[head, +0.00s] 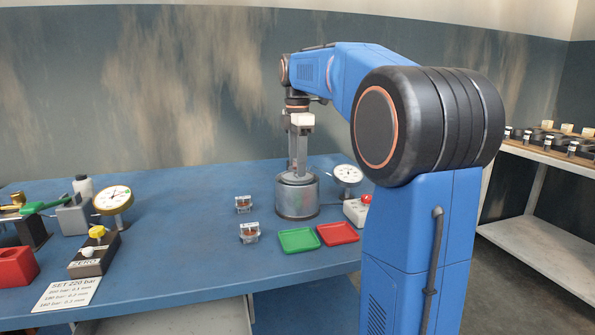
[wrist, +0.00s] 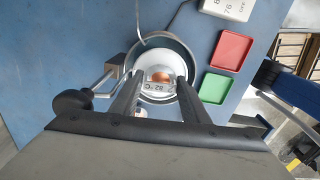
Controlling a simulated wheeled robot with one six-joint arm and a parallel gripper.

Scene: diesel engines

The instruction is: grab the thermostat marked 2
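My gripper (head: 298,176) points straight down into the metal pot (head: 297,200) on the blue bench. In the wrist view my gripper (wrist: 159,75) is open, with one finger on each side of a small coppery part with a label (wrist: 160,78) inside the pot; gaps show between it and the fingers. The label seems to read 82 °C. Two small thermostat-like parts stand left of the pot: a rear one (head: 243,204) and a front one (head: 249,233). Their marks are too small to read, so I cannot tell which is marked 2.
A green tray (head: 299,239) and a red tray (head: 337,234) lie in front of the pot. A dial gauge (head: 347,175) and a box with a red button (head: 357,209) stand to its right. A gauge and test block (head: 94,255) are at left. Mid-left bench is clear.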

